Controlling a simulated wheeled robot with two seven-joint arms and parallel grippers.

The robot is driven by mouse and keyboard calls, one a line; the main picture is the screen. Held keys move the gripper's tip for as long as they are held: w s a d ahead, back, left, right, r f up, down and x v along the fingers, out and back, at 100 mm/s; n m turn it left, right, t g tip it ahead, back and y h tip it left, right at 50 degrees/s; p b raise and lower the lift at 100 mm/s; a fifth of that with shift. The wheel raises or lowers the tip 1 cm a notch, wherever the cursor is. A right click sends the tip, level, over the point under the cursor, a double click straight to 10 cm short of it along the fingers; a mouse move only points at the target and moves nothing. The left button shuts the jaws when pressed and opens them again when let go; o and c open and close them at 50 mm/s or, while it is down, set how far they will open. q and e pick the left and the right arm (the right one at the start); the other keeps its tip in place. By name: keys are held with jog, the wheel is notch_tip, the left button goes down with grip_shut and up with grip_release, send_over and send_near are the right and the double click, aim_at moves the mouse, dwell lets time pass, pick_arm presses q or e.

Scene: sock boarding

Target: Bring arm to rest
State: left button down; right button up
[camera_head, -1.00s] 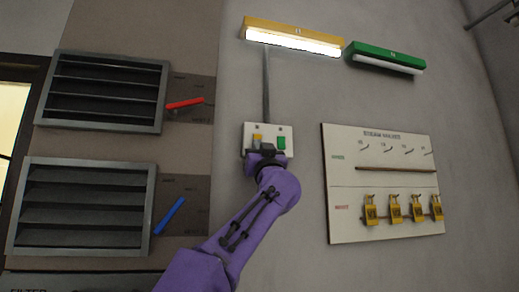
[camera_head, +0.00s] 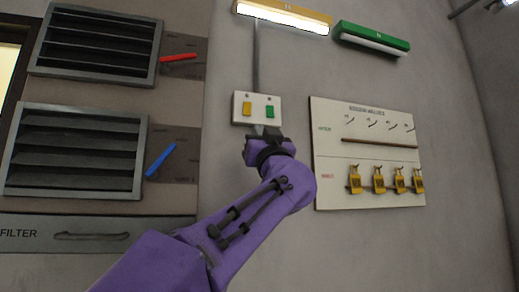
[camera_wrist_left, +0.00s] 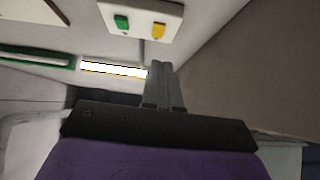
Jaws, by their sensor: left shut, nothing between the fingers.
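My left arm is purple and reaches up from the bottom of the head view. Its dark left gripper (camera_head: 264,131) is just below a white switch plate (camera_head: 256,96) with a yellow switch (camera_head: 247,108) and a green switch (camera_head: 270,111). The left wrist view shows the gripper's grey fingers (camera_wrist_left: 164,70) shut together and empty. The switch plate (camera_wrist_left: 140,27) is apart from the fingertips there. My right gripper is not in view.
Above are a lit yellow-framed lamp (camera_head: 283,15) and an unlit-looking green-framed lamp (camera_head: 371,38). A white board (camera_head: 330,150) with several yellow padlocks hangs at right. Louvred vents (camera_head: 75,150), a red lever (camera_head: 179,58) and a blue lever (camera_head: 160,160) are at left.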

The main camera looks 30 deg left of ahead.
pick_arm(q)
jog(key=shift+s+d, duration=0.2)
jog(key=shift+s, duration=0.25)
jog(key=shift+w+f, duration=0.15)
